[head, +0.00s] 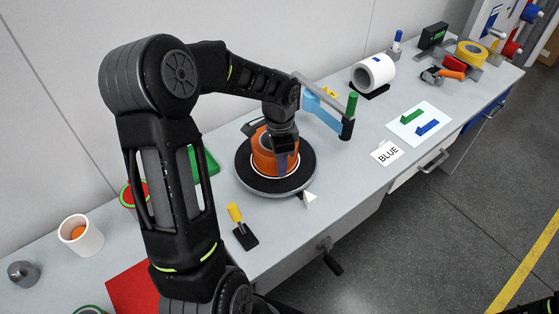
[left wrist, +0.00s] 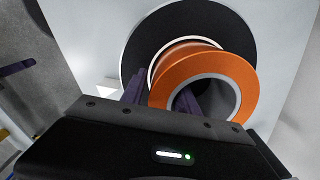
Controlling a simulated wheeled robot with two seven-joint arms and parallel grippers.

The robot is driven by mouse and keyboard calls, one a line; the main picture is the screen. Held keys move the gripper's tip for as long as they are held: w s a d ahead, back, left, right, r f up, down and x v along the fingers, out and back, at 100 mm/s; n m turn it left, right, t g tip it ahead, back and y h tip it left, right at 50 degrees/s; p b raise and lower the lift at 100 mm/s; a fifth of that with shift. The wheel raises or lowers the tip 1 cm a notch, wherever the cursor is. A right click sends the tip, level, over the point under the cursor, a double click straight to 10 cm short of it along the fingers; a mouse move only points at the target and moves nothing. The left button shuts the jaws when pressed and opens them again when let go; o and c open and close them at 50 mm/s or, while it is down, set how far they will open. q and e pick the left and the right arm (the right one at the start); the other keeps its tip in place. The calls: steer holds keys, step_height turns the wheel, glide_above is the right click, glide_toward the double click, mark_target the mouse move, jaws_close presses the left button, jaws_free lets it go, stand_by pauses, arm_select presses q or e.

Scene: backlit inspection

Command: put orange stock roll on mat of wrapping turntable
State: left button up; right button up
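The orange stock roll (head: 263,160) is over the black round mat (head: 246,176) of the wrapping turntable, near its middle; I cannot tell whether it touches the mat. My left gripper (head: 285,160) reaches down onto the roll from above. In the left wrist view the roll (left wrist: 238,70) shows its open ring end, with the black mat (left wrist: 139,48) behind it. One finger of the left gripper (left wrist: 160,97) is outside the roll's wall and the other is in its hole, both close against the wall. My right gripper is not in view.
A blue arm with a green-topped post (head: 351,105) stands right of the turntable. A white cup (head: 80,236) stands left, a white roll (head: 374,73) at the back right.

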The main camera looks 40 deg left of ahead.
arm_select(q)
steer(key=shift+o, duration=0.8)
steer(key=shift+r, duration=0.2)
step_height(320, 180, up, 12)
steer(key=shift+f+b, duration=0.1)
steer(key=shift+b, duration=0.35)
